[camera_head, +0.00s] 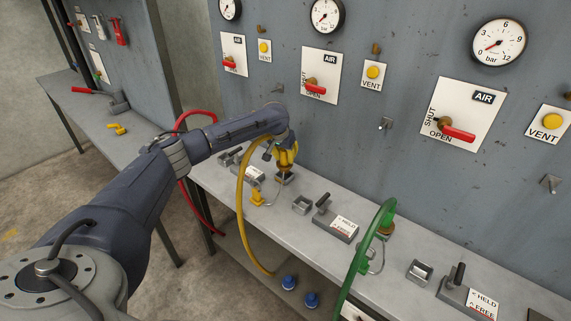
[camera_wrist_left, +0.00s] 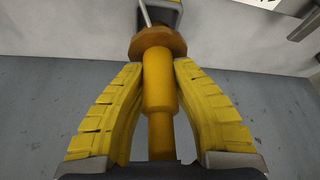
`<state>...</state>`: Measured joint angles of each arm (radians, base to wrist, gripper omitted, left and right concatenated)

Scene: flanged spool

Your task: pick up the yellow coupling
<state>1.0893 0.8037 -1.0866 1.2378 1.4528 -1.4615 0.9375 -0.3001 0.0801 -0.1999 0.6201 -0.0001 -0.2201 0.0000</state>
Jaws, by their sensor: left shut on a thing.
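The yellow coupling (camera_wrist_left: 159,80) stands between the two yellow ribbed fingers of my left gripper (camera_wrist_left: 159,68) in the left wrist view. The fingertips are shut on its thicker part, just short of a brown-orange collar (camera_wrist_left: 157,42). In the head view my left gripper (camera_head: 284,157) points down over the bench, and its fingers hide most of the coupling. A yellow hose (camera_head: 243,195) arches up to the gripper and hangs past the bench's front edge. The collar sits close to a small dark block on the bench; whether they are joined cannot be told. My right gripper is not in view.
The grey panel with gauges (camera_head: 325,15) and red valve handles (camera_head: 459,133) rises behind the narrow bench (camera_head: 290,222). A green hose (camera_head: 362,255) stands to the right, a red hose (camera_head: 184,190) to the left. Metal brackets and labelled blocks (camera_head: 336,224) line the bench.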

